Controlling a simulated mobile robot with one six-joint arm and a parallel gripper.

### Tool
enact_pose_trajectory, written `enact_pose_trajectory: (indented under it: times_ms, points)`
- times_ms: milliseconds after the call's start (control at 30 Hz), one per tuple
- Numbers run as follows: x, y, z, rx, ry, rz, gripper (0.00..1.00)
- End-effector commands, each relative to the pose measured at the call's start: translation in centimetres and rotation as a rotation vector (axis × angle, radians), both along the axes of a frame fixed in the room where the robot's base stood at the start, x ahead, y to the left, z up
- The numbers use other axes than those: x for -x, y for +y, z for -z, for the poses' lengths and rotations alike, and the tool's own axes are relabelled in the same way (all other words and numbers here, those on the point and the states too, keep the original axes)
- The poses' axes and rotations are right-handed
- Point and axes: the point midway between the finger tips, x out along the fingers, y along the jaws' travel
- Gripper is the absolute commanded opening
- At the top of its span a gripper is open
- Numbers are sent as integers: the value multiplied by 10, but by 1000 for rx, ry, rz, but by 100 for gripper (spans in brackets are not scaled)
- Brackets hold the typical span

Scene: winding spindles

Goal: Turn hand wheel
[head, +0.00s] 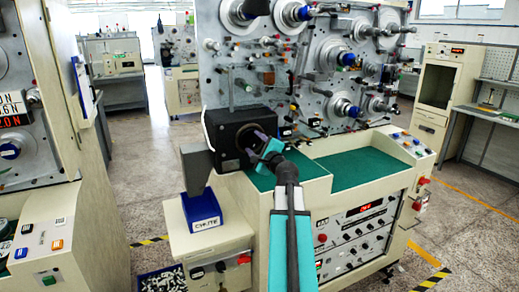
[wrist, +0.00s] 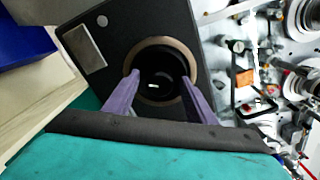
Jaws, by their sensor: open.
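A black box (head: 226,129) stands at the left of the winding machine, with a round opening in its face. In the wrist view the box (wrist: 125,22) shows a brownish ring (wrist: 181,46) around a dark round recess (wrist: 158,62) with a small bright spot. I cannot tell whether this round part is the hand wheel; no other clear hand wheel shows. My gripper (head: 254,145) is open in front of the opening. In the wrist view its purple fingers (wrist: 160,77) are spread, with tips over the left and right parts of the ring. Contact cannot be told.
A grey chute (head: 196,168) and a blue box labelled CHUTE (head: 204,212) stand left of the black box. The panel (head: 300,80) with spindles and knobs rises behind. A green work surface (head: 362,166) lies right. Open floor (head: 150,205) shows left.

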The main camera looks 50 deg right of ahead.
Motion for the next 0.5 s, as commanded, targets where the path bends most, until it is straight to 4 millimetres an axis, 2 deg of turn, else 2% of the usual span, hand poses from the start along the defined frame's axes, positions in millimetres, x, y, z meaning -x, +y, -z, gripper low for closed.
enact_pose_trajectory:
  times_ms: [267,500]
  points:
    - [14,6,1,0,0,1,51]
    - [36,15,1,0,-1,0,51]
